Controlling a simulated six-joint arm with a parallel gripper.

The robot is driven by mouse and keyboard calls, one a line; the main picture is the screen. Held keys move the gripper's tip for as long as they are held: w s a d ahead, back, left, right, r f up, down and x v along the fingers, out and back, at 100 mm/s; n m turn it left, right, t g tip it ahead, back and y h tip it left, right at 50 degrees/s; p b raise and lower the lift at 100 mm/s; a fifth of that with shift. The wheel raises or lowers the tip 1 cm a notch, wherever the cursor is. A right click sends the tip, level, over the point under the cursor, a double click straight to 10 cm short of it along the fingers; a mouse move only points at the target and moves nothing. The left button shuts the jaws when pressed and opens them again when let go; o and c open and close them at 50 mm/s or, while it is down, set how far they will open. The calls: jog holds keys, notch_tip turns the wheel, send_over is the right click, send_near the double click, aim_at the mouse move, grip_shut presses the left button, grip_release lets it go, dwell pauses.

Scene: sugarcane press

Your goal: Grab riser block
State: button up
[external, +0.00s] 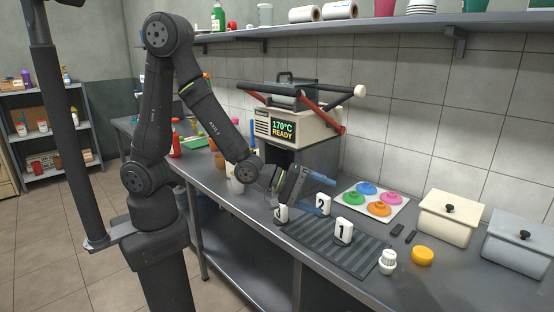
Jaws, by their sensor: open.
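My gripper (321,194) is open, with blue on its two fingers, and hangs above the counter near the left end of a dark ribbed mat (345,262). No object shows between the fingers. White numbered pieces stand at the mat: "1" (343,231) near the middle, "2" (322,205) just beyond the fingers, and "3" (281,213) at the left, partly hidden. Two small dark blocks (397,230) lie right of the mat. I cannot tell which piece is the riser block.
A white tray (345,190) with several coloured lidded discs lies behind the mat. A white-capped jar (387,262) and yellow round piece (423,256) stand at the right, before two lidded bins (447,218). A machine reading 170°C READY (290,125) stands behind my gripper.

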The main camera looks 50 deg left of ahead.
notch_tip(320, 180, up, 3)
jog(key=n+g+y, duration=0.5)
jog(key=n+g, duration=0.4)
jog(key=n, duration=0.2)
send_over(422, 251)
jog(key=a, duration=0.4)
jog(key=f, duration=1.4)
jog(key=shift+s+f, duration=0.25)
jog(key=shift+s, duration=0.05)
jog(key=shift+w+x, duration=0.2)
jog(key=shift+x, duration=1.35)
jog(key=shift+w+x, duration=0.2)
jog(key=shift+x, duration=1.3)
jog(key=shift+d+r, duration=0.1)
jog(key=shift+d, duration=0.05)
jog(key=shift+c, duration=0.3)
jog(key=c, duration=1)
